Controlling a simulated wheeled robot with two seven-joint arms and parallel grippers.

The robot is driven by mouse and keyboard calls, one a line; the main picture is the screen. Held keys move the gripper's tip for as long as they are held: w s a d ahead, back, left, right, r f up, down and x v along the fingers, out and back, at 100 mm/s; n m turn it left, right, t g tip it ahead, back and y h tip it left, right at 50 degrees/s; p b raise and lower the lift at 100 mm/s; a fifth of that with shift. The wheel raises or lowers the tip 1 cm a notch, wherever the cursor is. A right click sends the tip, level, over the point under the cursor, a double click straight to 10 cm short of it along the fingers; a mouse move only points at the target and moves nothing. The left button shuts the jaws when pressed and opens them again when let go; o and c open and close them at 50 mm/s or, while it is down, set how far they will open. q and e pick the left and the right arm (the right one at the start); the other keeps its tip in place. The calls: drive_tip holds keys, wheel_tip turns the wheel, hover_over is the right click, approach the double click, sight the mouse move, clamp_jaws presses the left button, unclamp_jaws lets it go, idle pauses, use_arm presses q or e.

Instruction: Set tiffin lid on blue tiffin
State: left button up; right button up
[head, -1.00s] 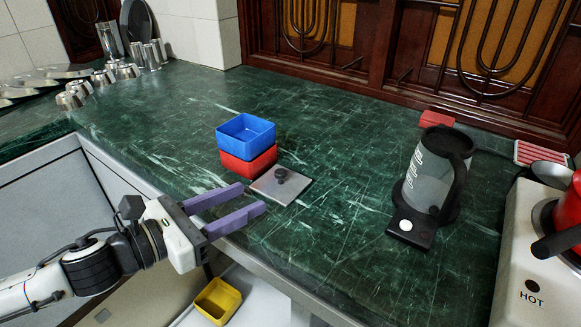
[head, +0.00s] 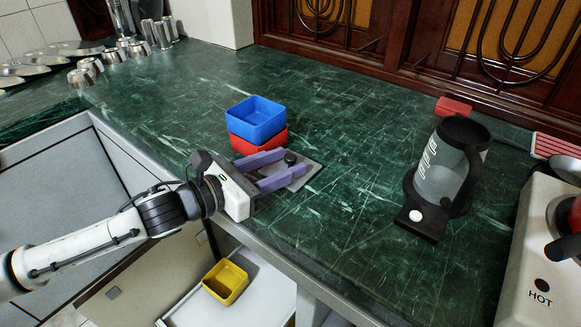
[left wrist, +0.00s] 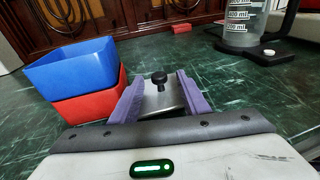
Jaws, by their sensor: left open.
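The blue tiffin (head: 256,120) is an open square box stacked on the red tiffin (head: 262,145) on the green counter. The tiffin lid (head: 304,178) is a flat grey square with a black knob (head: 290,158), lying on the counter just right of the stack. My left gripper (head: 286,164) is open, its purple fingers low over the lid on either side of the knob. In the left wrist view the knob (left wrist: 159,78) stands between the fingertips, and the blue tiffin (left wrist: 75,65) is at left. I cannot see my right gripper.
A yellow box (head: 225,282) sits below the counter's front edge. Steel cups (head: 140,48) stand at far left. The middle of the counter is clear.

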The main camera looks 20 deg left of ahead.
use_arm(q)
drive_tip(key=shift+x, duration=1.25)
drive_tip(key=c, duration=1)
clamp_jaws()
drive_tip(key=shift+r, duration=0.15)
